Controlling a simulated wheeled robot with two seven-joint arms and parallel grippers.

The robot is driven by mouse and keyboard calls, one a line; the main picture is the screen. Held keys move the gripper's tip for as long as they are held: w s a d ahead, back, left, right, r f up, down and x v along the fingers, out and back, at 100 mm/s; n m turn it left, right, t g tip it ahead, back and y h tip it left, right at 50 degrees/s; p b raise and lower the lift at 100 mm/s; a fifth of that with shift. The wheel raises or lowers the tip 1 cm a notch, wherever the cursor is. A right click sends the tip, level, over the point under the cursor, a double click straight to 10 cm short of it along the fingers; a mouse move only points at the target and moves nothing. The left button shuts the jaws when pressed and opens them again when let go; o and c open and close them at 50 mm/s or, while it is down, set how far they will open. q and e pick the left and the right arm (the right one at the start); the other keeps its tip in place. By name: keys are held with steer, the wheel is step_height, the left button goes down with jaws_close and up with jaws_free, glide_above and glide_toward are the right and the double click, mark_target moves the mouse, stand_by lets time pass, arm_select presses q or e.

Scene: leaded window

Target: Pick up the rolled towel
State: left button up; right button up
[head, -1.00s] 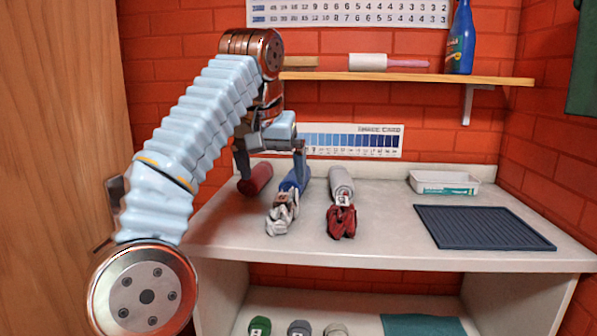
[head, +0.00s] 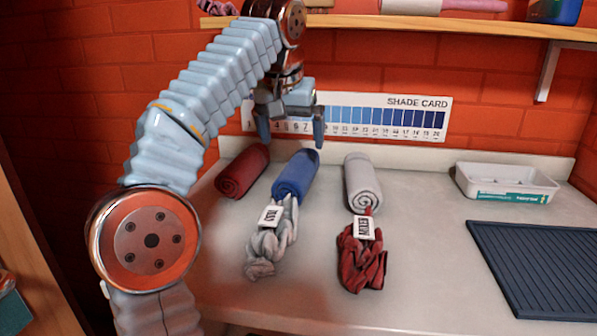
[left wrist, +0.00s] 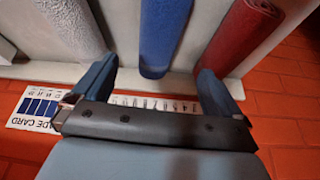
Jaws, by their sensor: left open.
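Three rolled towels lie on the light counter: a red one (head: 243,172) at left, a blue one (head: 296,175) in the middle and a grey one (head: 362,184) at right. My left gripper (head: 292,142) is open and empty at the far end of the blue towel, fingers pointing down. In the left wrist view, the blue towel (left wrist: 163,35) lies ahead of the gap between the open fingers (left wrist: 155,82). The red towel (left wrist: 243,35) is beyond one finger and the grey towel (left wrist: 72,25) beyond the other. My right gripper is not in view.
Tagged grey (head: 272,245) and dark red (head: 361,262) cloth bundles lie in front of the blue and grey towels. A white tray (head: 505,183) and dark ribbed mat (head: 545,265) are at right. A shelf (head: 420,27) and shade card (head: 400,116) are on the brick wall.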

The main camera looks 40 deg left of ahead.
mark_target(296, 162)
arm_select(q)
steer(key=x, duration=0.5)
steer(key=shift+f+b, duration=0.2)
steer(key=shift+b, duration=0.2)
steer(key=b+x, duration=0.1)
steer(key=x, duration=0.4)
steer(key=shift+s+d+f, duration=0.1)
steer(key=shift+d+f, duration=0.05)
steer(key=shift+c, duration=0.5)
steer(key=c, duration=0.9)
